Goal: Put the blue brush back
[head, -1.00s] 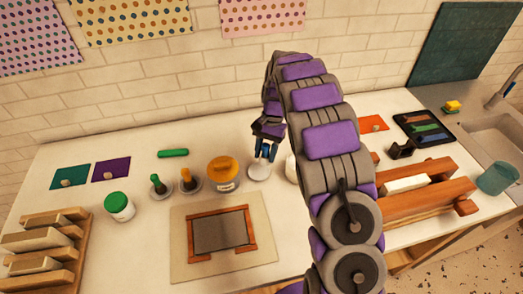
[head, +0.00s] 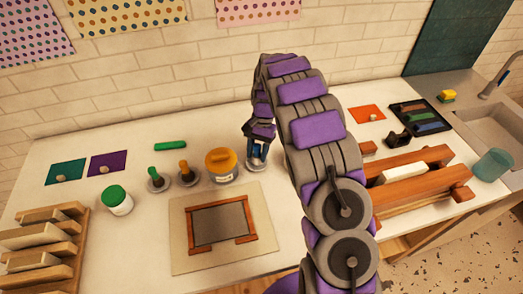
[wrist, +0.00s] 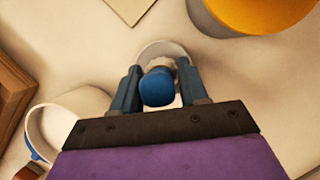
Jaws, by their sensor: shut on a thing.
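The blue brush (wrist: 157,88) is upright between my gripper's fingers (wrist: 156,90), its handle top facing the wrist camera. In the head view, my gripper (head: 258,153) is at a small round pale holder (head: 256,168), right of the orange-lidded jar. The wrist view shows this holder's rim (wrist: 160,47) just beyond the brush. The brush's lower end is hidden, so I cannot tell whether it touches the holder. A green brush (head: 154,176) and an orange brush (head: 184,170) stand in similar round holders to the left.
The orange-lidded jar (head: 221,163) stands close on the left. An open white cup (wrist: 62,122) is near my gripper in the wrist view. A framed screen on a board (head: 178,250) lies in front. A green-lidded jar (head: 116,199) stands farther left.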

